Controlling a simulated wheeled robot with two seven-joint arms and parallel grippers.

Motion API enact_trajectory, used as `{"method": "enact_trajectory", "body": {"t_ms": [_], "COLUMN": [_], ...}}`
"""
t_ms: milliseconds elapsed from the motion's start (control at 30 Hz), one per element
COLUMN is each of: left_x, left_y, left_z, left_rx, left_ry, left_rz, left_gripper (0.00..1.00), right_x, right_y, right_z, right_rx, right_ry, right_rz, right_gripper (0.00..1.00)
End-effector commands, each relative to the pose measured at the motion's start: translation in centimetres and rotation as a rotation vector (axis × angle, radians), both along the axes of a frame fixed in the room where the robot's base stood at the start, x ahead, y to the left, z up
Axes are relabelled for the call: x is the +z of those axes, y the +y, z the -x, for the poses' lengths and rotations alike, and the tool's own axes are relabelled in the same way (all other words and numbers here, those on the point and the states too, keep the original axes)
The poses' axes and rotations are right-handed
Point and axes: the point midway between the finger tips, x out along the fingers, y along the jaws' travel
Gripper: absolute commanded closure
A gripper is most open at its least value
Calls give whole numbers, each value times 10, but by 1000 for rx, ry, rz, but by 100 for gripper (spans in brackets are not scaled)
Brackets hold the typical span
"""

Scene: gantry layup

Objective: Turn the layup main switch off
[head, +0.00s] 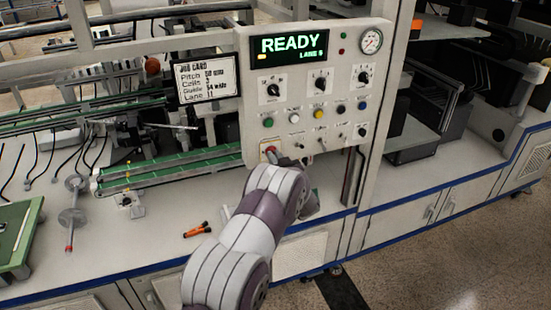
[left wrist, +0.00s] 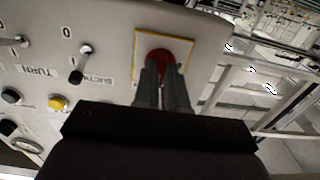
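The main switch is a red knob (head: 268,150) on a yellow plate at the lower left of the grey control panel (head: 252,105). In the left wrist view the red knob (left wrist: 168,48) sits on its yellow-edged plate (left wrist: 203,45). My left gripper (head: 275,159) is at the knob in the head view. In the left wrist view its two fingers (left wrist: 163,68) are close together, with their tips at the knob and red showing between them. They partly hide the knob, so its exact angle is unclear. My right gripper is not in view.
The panel display (head: 288,45) reads READY, LANE 5. Black selector knobs, coloured buttons and small toggles (left wrist: 80,65) sit close to the switch. A job card (head: 207,78) stands left of the panel. An orange-and-black tool (head: 197,229) lies on the bench.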

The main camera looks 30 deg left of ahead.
Motion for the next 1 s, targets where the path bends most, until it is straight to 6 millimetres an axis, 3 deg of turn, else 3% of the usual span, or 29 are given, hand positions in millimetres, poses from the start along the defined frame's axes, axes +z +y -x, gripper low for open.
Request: {"method": "enact_trajectory", "body": {"t_ms": [367,1000], "left_x": [-3,-8], "left_y": [-1,0], "left_z": [0,1], "left_rx": [-1,-1], "left_ry": [-42,-454], "left_rz": [36,387], "left_gripper": [100,100], "right_x": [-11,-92], "right_y": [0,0], "right_z": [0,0], "right_rx": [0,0], "right_ry": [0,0], "right_rz": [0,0], "right_gripper": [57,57]}}
